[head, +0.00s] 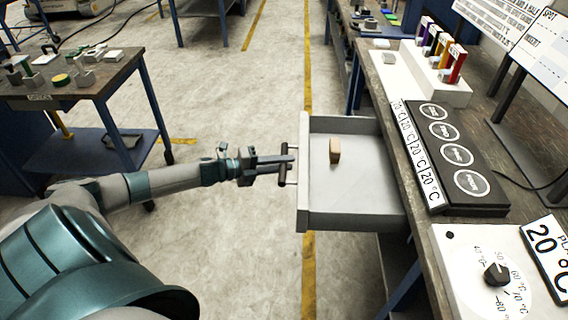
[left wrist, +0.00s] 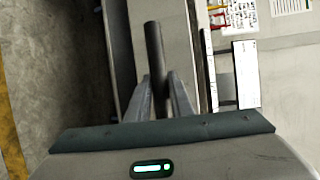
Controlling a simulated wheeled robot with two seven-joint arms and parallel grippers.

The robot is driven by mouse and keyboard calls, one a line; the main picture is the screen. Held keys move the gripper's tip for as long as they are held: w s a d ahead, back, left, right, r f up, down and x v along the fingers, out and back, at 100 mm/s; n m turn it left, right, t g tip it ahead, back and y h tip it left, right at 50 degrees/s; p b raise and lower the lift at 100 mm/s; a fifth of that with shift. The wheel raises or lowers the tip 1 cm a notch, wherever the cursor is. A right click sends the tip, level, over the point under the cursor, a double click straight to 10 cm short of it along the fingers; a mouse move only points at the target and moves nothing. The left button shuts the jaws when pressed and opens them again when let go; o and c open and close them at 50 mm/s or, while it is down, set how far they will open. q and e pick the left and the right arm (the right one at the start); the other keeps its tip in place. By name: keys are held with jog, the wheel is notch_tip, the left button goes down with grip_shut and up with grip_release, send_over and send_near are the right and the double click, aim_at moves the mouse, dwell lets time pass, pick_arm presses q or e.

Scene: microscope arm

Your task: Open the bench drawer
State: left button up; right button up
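The bench drawer (head: 360,206) is a grey open-topped box, pulled far out from under the bench on the right in the head view. Its front panel (head: 304,190) faces left and carries a dark bar handle (head: 284,180). My left gripper (head: 290,160) is at the handle, with its arm coming in from the left. In the left wrist view the handle bar (left wrist: 154,50) runs between the two fingers (left wrist: 160,95), which are closed about it. A small tan block (head: 335,150) lies inside the drawer. My right gripper is not in view.
A side table (head: 75,95) with small parts stands at left. The floor between is clear.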

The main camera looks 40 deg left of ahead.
pick_arm(q)
jog(key=shift+o, duration=1.4)
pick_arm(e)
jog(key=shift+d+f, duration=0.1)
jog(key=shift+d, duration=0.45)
pick_arm(q)
jog(key=shift+s, duration=0.1)
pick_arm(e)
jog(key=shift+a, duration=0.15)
